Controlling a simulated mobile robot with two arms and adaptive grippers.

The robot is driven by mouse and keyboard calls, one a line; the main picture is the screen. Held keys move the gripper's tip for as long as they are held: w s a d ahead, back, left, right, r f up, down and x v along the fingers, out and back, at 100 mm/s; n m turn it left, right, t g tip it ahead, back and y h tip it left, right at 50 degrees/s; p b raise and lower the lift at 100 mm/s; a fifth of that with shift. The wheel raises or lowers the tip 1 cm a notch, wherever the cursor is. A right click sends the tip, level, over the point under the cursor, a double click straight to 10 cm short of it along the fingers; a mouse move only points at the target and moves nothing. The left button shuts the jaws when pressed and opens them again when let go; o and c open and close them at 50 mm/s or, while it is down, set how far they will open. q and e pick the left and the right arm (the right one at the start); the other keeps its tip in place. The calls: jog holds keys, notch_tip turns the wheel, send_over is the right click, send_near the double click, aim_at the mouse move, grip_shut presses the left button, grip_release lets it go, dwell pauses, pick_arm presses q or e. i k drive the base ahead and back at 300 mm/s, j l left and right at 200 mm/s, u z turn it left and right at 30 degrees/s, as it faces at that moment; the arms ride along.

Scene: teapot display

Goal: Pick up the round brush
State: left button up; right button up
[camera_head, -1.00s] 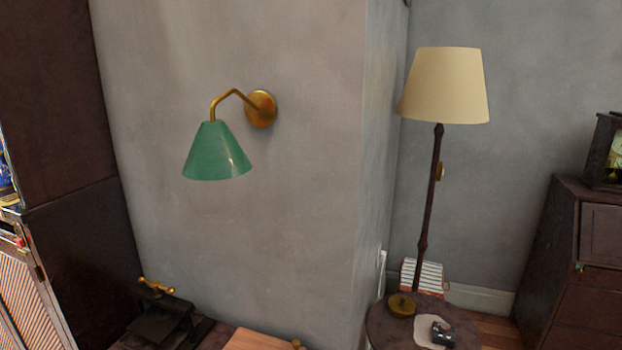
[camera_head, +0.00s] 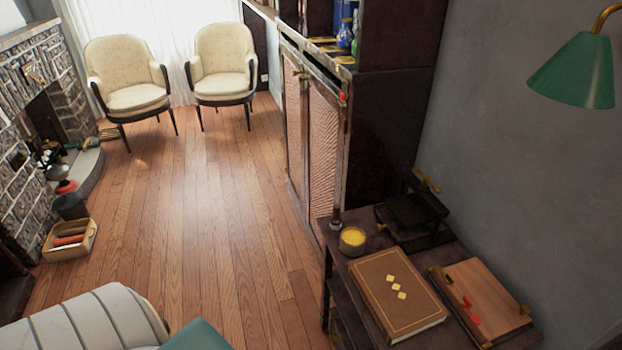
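I cannot make out a round brush for certain. A small round dark item with a yellow top (camera_head: 353,240) stands at the left back of the dark side table (camera_head: 361,270); I cannot tell whether it is a brush or a pot. It stands just behind a brown book (camera_head: 396,290) with gold diamonds. Neither of my grippers is in view.
A dark press (camera_head: 412,216) and a wooden board with red pieces (camera_head: 480,298) are also on the table. A cabinet (camera_head: 312,130) stands behind it. The wooden floor (camera_head: 215,200) is open towards two cream chairs (camera_head: 128,75). A striped seat (camera_head: 95,322) is at lower left.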

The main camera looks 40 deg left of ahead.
aim_at(336, 224)
jog(key=u, duration=1.1)
